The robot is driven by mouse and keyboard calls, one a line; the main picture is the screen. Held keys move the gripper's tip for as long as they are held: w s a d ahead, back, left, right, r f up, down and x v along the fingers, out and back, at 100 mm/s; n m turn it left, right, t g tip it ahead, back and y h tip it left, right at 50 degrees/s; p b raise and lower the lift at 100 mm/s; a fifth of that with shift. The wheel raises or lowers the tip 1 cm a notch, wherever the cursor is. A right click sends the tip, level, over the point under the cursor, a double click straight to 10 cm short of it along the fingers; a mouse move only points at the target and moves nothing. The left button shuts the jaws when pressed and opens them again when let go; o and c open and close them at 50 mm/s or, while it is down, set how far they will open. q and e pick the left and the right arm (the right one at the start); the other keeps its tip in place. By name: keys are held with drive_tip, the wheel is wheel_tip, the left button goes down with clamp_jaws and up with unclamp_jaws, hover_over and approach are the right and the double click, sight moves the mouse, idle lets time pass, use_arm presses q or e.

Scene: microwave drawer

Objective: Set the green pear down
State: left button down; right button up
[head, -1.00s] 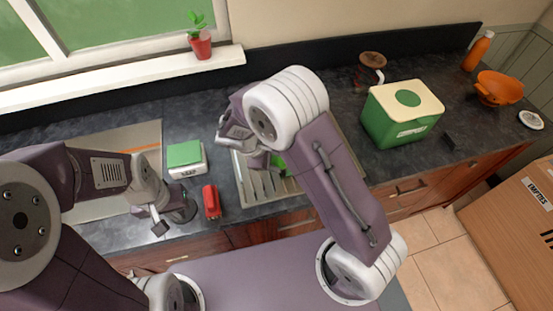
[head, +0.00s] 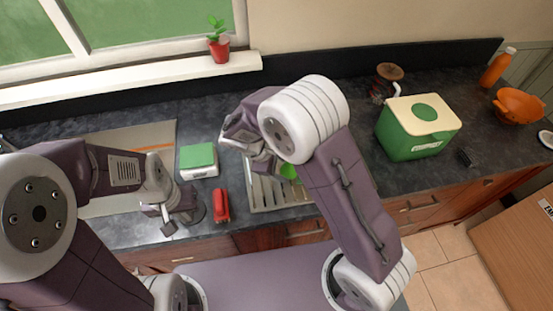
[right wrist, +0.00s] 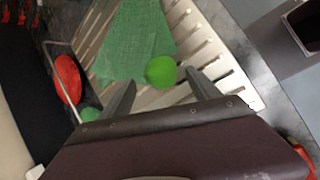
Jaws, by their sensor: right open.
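The green pear (right wrist: 161,72) shows in the right wrist view as a rounded green shape, near and between my right gripper's fingertips. My right gripper (right wrist: 161,84) is open, one finger on each side of the pear; I cannot tell whether either touches it. Below it is a pale slatted drainer (right wrist: 215,58) with a green cloth (right wrist: 133,42) on it. In the head view, my right gripper (head: 258,158) is above the drainer (head: 270,192), partly hidden by its wrist. My left gripper (head: 167,222) is at the counter's front left; its jaw opening is unclear.
A green-topped white scale (head: 198,160) and a red object (head: 221,206) stand left of the drainer. A green box with a cream lid (head: 418,128) stands right, near an orange colander (head: 518,105) and an orange bottle (head: 497,67). Dark counter between drainer and box is clear.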

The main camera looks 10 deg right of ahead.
drive_tip(key=v, duration=0.8)
drive_tip(key=shift+r, duration=0.2)
drive_tip(key=shift+s+a, duration=0.1)
drive_tip(key=shift+a, duration=0.05)
drive_tip(key=s+d+f+m+y, duration=0.5)
drive_tip(key=s+d+m, duration=0.6)
drive_tip(key=d+m, duration=0.1)
drive_tip(key=shift+s+m+g+y, duration=0.2)
drive_tip(key=shift+m+g+y, duration=0.2)
drive_tip(key=shift+m, duration=0.2)
